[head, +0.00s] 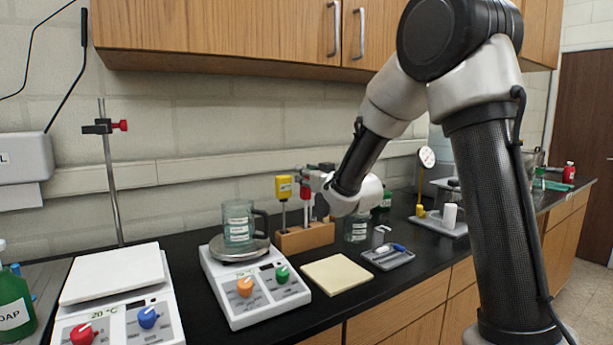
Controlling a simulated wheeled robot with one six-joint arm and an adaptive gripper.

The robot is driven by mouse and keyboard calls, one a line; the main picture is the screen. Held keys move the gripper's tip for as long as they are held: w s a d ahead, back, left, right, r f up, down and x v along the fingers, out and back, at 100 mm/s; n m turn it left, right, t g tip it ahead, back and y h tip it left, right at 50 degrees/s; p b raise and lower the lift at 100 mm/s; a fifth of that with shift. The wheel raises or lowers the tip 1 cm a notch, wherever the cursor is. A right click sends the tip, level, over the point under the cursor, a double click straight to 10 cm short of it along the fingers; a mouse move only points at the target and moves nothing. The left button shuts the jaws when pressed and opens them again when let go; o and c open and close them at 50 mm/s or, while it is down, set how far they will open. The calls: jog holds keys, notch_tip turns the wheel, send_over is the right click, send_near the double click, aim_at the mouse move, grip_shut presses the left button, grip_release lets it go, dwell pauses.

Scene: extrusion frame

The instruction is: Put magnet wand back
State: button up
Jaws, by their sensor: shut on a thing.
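A wooden block (306,237) stands on the black counter behind the notepad. A yellow-handled tool (283,188) with a metal shaft stands upright in its left part. A slim tool with a red handle (305,191) stands upright just right of it; I take it for the magnet wand. Its shaft runs down toward the block, but I cannot tell whether its tip is in a hole. My gripper (312,172) is above the block, shut at the top of the red-handled wand.
A hot plate (255,290) with a glass beaker (239,225) stands left of the block. A second white plate unit (115,275) is further left. A pale yellow notepad (337,273), a small grey tray (388,257) and a glass jar (356,230) are close by.

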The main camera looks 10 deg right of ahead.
jog(key=o, duration=1)
jog(key=shift+f, duration=0.1)
jog(key=shift+s, duration=0.15)
jog(key=s+d+f+m+g+h, duration=0.15)
jog(key=s+d, duration=0.25)
jog(key=s, duration=0.4)
jog(key=s+d+g+h, duration=0.1)
jog(key=s+d+g, duration=0.25)
jog(key=s, duration=0.35)
jog(key=s+d+f+m+g+h, duration=0.1)
jog(key=s+d+h, duration=0.1)
jog(key=s+d, duration=0.45)
jog(key=s+f+g, duration=0.1)
jog(key=s+g, duration=0.1)
jog(key=s, duration=0.5)
jog(key=s+f+g, duration=0.1)
jog(key=s+g, duration=0.1)
jog(key=s, duration=0.5)
jog(key=s+d+f+m+g, duration=0.1)
jog(key=s+f+g, duration=0.1)
jog(key=s, duration=0.6)
jog(key=shift+g+h, duration=0.35)
jog(key=shift+g, duration=0.15)
